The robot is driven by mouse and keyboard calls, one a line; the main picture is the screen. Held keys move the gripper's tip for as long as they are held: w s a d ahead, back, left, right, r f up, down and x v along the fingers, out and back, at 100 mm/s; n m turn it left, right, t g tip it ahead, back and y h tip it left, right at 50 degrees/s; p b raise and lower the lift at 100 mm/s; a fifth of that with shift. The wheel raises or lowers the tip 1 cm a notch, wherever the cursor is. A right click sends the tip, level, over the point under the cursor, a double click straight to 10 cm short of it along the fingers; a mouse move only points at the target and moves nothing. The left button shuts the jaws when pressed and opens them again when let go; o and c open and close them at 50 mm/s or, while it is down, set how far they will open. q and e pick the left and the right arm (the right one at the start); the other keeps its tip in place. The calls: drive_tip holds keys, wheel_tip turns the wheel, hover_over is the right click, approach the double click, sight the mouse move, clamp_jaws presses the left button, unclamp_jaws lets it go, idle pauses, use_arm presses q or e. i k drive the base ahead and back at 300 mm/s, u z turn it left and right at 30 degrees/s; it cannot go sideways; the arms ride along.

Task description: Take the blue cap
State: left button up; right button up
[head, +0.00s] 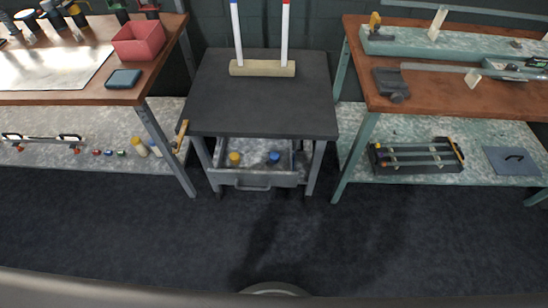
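The blue cap (274,157) sits in the open drawer (253,180) under the dark middle table, in its right part. A yellow cap (235,158) sits in the same drawer to its left. A strip between them looks like a divider, but I cannot tell for sure. Neither of my grippers shows in the head view.
A block (262,68) with two upright white tubes, one blue-tipped and one red-tipped, stands on the dark table (260,108). Wooden workbenches stand at left (110,95) and right (410,105). The dark floor (330,240) in front is clear.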

sight(274, 156)
drive_tip(key=z, duration=0.4)
drive_tip(key=k, duration=0.5)
drive_tip(key=z, duration=1.1)
drive_tip(key=i, duration=0.95)
drive_tip(key=u, duration=0.85)
